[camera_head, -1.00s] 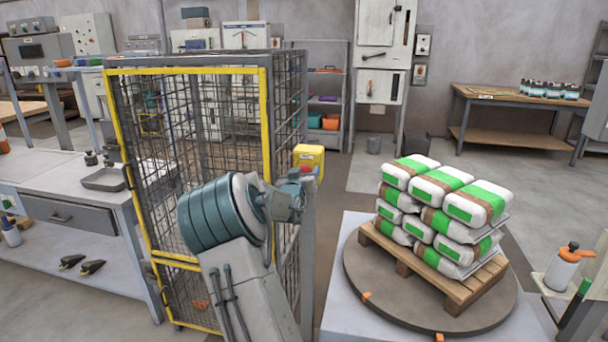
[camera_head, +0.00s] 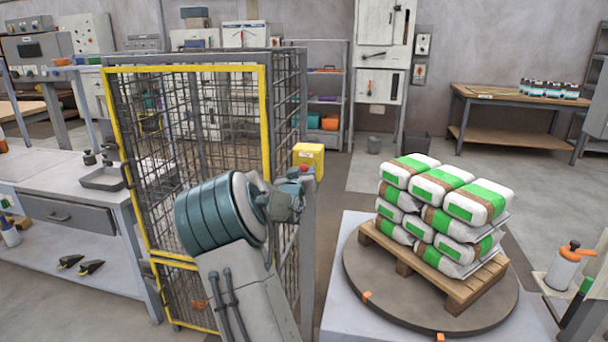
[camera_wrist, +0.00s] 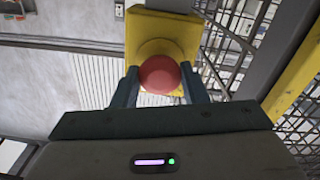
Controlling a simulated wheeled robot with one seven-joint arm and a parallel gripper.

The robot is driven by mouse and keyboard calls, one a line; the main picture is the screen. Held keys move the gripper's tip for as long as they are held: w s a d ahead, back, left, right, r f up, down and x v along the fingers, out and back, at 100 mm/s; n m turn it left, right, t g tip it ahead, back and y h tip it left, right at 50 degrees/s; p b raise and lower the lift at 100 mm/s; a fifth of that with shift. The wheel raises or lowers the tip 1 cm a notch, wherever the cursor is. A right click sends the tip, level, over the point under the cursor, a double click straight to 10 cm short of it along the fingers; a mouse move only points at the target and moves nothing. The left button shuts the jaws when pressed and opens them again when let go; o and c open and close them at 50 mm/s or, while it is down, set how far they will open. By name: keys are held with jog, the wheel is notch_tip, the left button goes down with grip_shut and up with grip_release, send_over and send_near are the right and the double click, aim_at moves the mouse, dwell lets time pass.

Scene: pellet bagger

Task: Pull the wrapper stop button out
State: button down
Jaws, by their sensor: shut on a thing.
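The wrapper stop button is a round red mushroom head (camera_wrist: 160,76) on a yellow box (camera_wrist: 146,38) in the wrist view. In the head view the red button (camera_head: 304,169) shows small in front of the yellow box (camera_head: 309,154), at the top of a grey post. My gripper (camera_wrist: 159,71) has one finger on each side of the red head and is shut on it. The button's stem is hidden behind the head. In the head view my wrist hides the fingers.
A wire mesh cage with a yellow frame (camera_head: 265,120) stands left of the post, close to my arm. At the right, a turntable (camera_head: 365,275) carries a pallet of stacked bags. Open floor lies behind the post.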

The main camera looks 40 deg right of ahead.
jog(key=c, duration=0.8)
grip_release()
jog(key=shift+a+f, duration=0.1)
jog(key=shift+a, duration=0.05)
jog(key=shift+c, duration=0.2)
jog(key=shift+s, duration=0.1)
jog(key=p+v, duration=0.1)
jog(key=v, duration=1.2)
jog(key=shift+a, duration=0.4)
jog(key=shift+s, duration=0.15)
